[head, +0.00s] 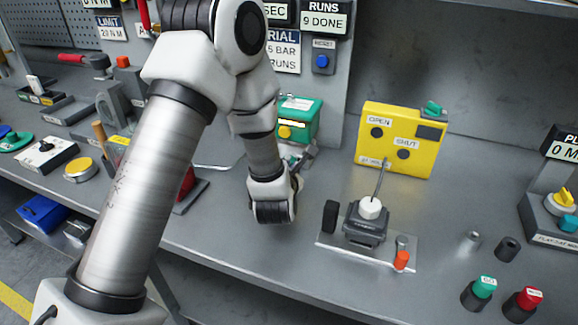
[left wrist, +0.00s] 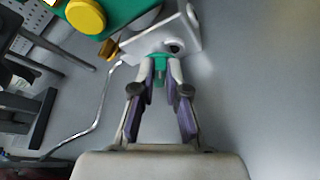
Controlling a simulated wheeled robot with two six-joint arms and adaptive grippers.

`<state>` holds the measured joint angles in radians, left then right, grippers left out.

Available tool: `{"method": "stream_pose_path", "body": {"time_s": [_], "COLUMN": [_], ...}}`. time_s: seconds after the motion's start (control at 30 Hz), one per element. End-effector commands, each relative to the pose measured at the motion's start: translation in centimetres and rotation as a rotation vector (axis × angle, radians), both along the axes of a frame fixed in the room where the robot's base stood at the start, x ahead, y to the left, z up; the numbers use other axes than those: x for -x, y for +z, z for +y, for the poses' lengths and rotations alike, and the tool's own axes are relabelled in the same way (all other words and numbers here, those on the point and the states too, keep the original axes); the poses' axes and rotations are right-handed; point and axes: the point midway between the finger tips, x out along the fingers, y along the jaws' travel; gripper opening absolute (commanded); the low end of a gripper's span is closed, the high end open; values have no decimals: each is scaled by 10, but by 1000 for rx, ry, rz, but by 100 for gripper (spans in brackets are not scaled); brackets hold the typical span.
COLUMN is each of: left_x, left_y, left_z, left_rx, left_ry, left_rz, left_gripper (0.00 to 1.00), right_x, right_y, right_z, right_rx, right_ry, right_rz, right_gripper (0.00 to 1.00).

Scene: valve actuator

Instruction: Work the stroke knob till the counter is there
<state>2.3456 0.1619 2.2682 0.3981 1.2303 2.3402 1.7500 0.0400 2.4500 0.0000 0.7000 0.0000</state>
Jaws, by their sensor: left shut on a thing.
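A green box (head: 300,118) with a yellow button (head: 284,132) stands at the back of the bench, partly behind my left arm. My left gripper is shut on a small green knob (left wrist: 159,72) at a white bracket (left wrist: 183,38) in the left wrist view. The green body (left wrist: 122,12) and yellow button (left wrist: 86,15) show just beyond. In the head view my left gripper (head: 303,155) is mostly hidden by its own wrist. A counter sign (head: 325,22) reads "RUNS 9 DONE". A sign below (head: 286,52) shows "5 BAR" and "RUNS", partly hidden. My right gripper is not in view.
A blue button (head: 322,61) is on the panel. To the right stand a yellow box (head: 397,140) marked OPEN and SHUT and a grey valve unit (head: 365,226) on a plate. Green (head: 484,287) and red (head: 528,298) buttons stand front right. Bench between is clear.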

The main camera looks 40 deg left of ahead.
Motion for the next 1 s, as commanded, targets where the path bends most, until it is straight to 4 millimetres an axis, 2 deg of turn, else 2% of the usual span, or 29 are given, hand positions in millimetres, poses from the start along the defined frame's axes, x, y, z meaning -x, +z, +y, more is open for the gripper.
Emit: {"method": "stream_pose_path", "body": {"time_s": [0.03,0.1,0.13,0.47,0.57,0.8,1.0], "left_x": [-1,-1,-1,2,12,52,63], "left_y": [1,1,1,1,6,20,24], "left_z": [0,0,0,-1,-8,-28,-33], "left_rx": [0,0,0,0,0,-3,-1], "left_ry": [0,0,0,-1,-4,-4,0], "left_rz": [-2,-2,-2,-1,-1,0,-2], "left_gripper": [0,31,39,39,39,39,39], "right_x": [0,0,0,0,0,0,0], "right_y": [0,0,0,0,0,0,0], "right_z": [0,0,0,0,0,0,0], "right_rx": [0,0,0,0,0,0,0], "right_ry": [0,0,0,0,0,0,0], "right_rz": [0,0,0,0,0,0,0], "right_gripper": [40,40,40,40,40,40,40]}}
